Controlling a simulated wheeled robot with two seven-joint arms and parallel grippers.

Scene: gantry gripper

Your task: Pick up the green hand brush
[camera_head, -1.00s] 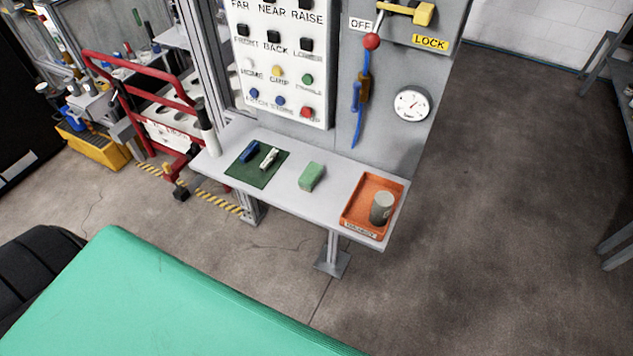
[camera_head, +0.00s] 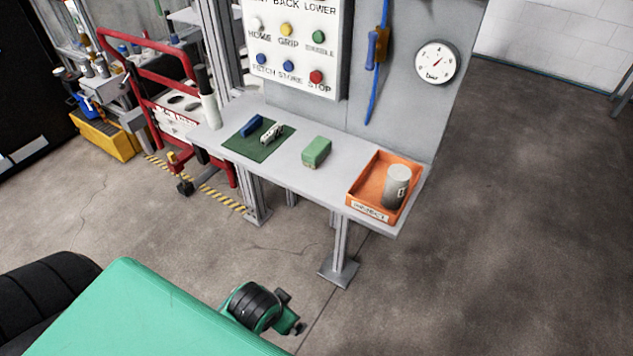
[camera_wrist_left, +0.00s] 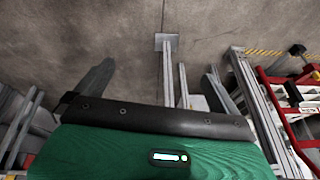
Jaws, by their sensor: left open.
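The green hand brush (camera_head: 317,152) shows as a small green block in the head view. It lies on the grey bench (camera_head: 292,171), between a dark green mat and an orange tray. Its bristles are too small to make out. A green and black part of my arm shows low in the head view, short of the bench. My right gripper is not in view.
The dark green mat (camera_head: 235,143) holds a blue item (camera_head: 251,126) and a silver item (camera_head: 272,136). The orange tray (camera_head: 357,190) holds a grey cylinder (camera_head: 397,187). A button panel (camera_head: 292,50) stands behind the bench. A red cart (camera_head: 150,95) stands left; floor is clear right.

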